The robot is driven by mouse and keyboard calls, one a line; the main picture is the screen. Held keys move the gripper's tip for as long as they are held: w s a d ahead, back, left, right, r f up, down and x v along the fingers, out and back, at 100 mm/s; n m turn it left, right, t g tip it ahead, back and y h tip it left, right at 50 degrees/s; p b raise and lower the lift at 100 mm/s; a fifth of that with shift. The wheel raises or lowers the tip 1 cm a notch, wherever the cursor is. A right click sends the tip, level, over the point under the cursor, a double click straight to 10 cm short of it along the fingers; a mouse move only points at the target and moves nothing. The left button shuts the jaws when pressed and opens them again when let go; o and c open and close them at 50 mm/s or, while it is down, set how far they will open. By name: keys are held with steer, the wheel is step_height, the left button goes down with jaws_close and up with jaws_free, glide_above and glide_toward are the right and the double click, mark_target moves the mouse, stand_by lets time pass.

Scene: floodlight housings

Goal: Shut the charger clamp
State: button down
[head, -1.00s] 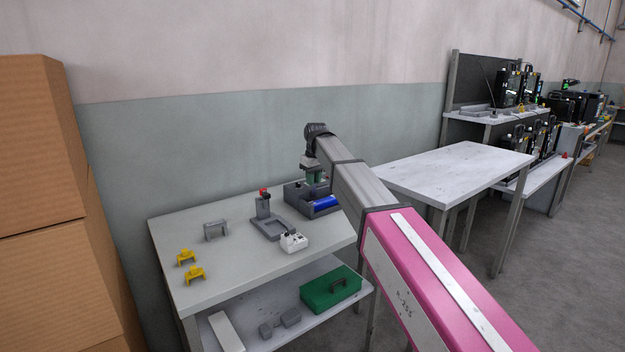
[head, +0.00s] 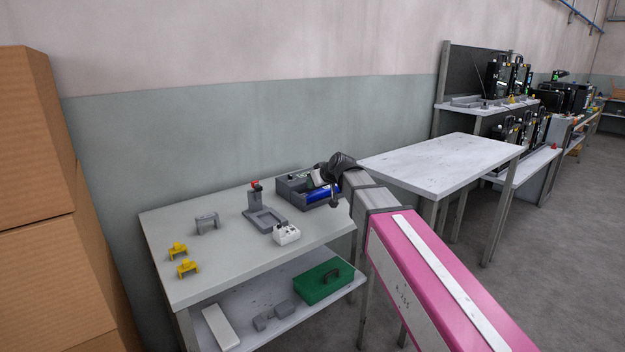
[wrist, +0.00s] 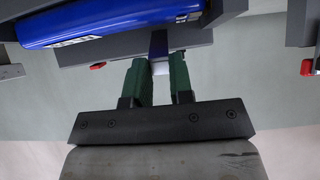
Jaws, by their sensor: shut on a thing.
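The charger is a dark grey cradle (head: 292,187) at the back right of the near bench, with a blue cylinder (head: 322,194) lying in it. In the wrist view the blue cylinder (wrist: 110,20) crosses the top left above the grey cradle edge (wrist: 105,52). My gripper (wrist: 159,70) has green fingers, shut on a narrow dark grey piece (wrist: 159,45) at the cradle, which looks like the clamp's lever. A small white patch shows between the fingers. In the head view my wrist hides the fingers and the clamp, so the clamp's angle cannot be told.
On the bench stand a grey stand with a red top (head: 264,213), a white box (head: 286,233), a grey bracket (head: 207,223) and two yellow brackets (head: 187,268). A green case (head: 323,281) is on the lower shelf. An empty table (head: 440,163) stands to the right.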

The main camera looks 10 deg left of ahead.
steer(key=shift+s+d+f+t+y, duration=0.25)
steer(key=shift+f+t+y, duration=0.2)
steer(key=shift+t+y, duration=0.2)
steer(key=c, duration=1)
jaws_free()
steer(key=v, duration=1)
steer(key=shift+s+d, duration=0.15)
steer(key=shift+d, duration=0.2)
steer(key=shift+r, duration=0.15)
